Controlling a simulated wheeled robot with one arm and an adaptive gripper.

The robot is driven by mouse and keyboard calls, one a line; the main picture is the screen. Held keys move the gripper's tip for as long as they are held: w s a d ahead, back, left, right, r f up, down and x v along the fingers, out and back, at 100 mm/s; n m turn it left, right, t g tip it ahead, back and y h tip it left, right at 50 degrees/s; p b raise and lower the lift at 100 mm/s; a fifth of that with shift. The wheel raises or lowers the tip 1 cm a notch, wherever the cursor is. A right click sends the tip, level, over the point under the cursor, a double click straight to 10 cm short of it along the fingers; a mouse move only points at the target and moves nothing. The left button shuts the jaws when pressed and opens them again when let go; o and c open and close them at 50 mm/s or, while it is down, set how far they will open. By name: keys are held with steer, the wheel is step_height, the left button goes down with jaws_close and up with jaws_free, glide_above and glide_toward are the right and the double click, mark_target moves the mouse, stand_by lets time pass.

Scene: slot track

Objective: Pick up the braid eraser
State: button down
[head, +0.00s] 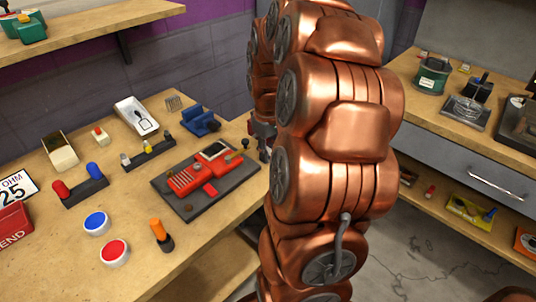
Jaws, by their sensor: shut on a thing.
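My gripper (263,140) shows only in part at the left edge of my copper arm, beside the right end of the wooden workbench (215,222). My arm hides most of it. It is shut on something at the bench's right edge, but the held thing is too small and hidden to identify. I cannot pick out the braid eraser with certainty anywhere in the head view.
A red device (212,170) lies on a dark mat left of my gripper. Blue (96,222) and red (114,251) round buttons, an orange-handled tool (160,234) and a white tray (137,117) share the bench. Another bench (490,150) with drawers stands right.

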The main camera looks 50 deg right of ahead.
steer(key=shift+r, duration=0.1)
steer(key=shift+r, duration=1.6)
steer(key=shift+s+a+r, duration=0.15)
steer(key=shift+a, duration=0.05)
steer(key=s+a+r+b, duration=0.1)
steer(key=s+a, duration=0.8)
steer(key=a, duration=0.3)
steer(key=shift+s+r+b, duration=0.2)
steer(key=shift+s+b, duration=0.05)
steer(key=shift+b, duration=0.05)
steer(key=shift+a, duration=0.1)
steer(key=c, duration=1.6)
jaws_free()
jaws_close()
